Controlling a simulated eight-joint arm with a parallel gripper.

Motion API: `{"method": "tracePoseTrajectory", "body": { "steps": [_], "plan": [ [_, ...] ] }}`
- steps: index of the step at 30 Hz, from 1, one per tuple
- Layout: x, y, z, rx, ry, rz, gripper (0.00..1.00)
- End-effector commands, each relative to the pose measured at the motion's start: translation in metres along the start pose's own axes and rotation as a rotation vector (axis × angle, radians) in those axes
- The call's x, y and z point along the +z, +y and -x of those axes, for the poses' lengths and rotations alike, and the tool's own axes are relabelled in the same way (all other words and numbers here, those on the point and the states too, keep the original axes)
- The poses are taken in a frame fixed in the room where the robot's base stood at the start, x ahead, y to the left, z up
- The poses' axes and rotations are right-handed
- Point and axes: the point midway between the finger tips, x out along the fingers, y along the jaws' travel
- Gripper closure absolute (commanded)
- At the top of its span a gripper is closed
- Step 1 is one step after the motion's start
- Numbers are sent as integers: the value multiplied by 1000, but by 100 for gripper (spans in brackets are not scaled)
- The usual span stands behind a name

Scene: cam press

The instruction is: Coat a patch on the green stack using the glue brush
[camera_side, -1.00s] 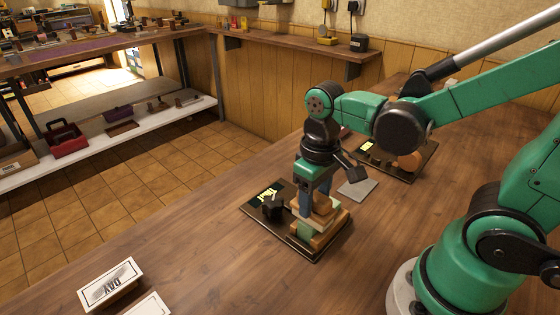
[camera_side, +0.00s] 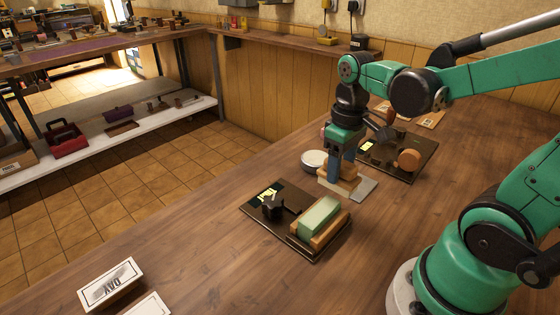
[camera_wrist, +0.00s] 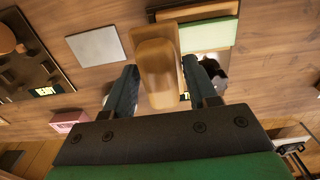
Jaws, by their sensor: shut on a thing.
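The green stack (camera_side: 320,216) is a pale green block in a wooden holder on a dark base board. It also shows at the upper right of the wrist view (camera_wrist: 208,35). My gripper (camera_side: 340,170) is shut on a wooden block with a raised grip (camera_side: 338,186), between the stack and a grey square plate (camera_side: 362,190). The wrist view shows the block's grip (camera_wrist: 155,75) between the fingers. I cannot tell whether the block touches the plate or hangs above it. I cannot make out a glue brush with bristles; the held block's underside is hidden.
A black knob (camera_side: 272,207) stands on the base board beside the stack. A white round tin (camera_side: 314,159) sits behind my gripper. A second dark board (camera_side: 415,165) with a round wooden piece lies to the right. White cards (camera_side: 110,283) lie front left. The table's front middle is clear.

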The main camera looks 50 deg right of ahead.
Motion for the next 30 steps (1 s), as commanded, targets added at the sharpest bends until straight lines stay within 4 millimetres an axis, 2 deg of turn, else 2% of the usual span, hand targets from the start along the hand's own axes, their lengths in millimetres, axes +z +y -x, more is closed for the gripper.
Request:
{"method": "tracePoseTrajectory", "body": {
  "steps": [18,30],
  "plan": [
    [0,0,53,0,0,0,100],
    [0,0,55,0,0,0,100]
  ]
}}
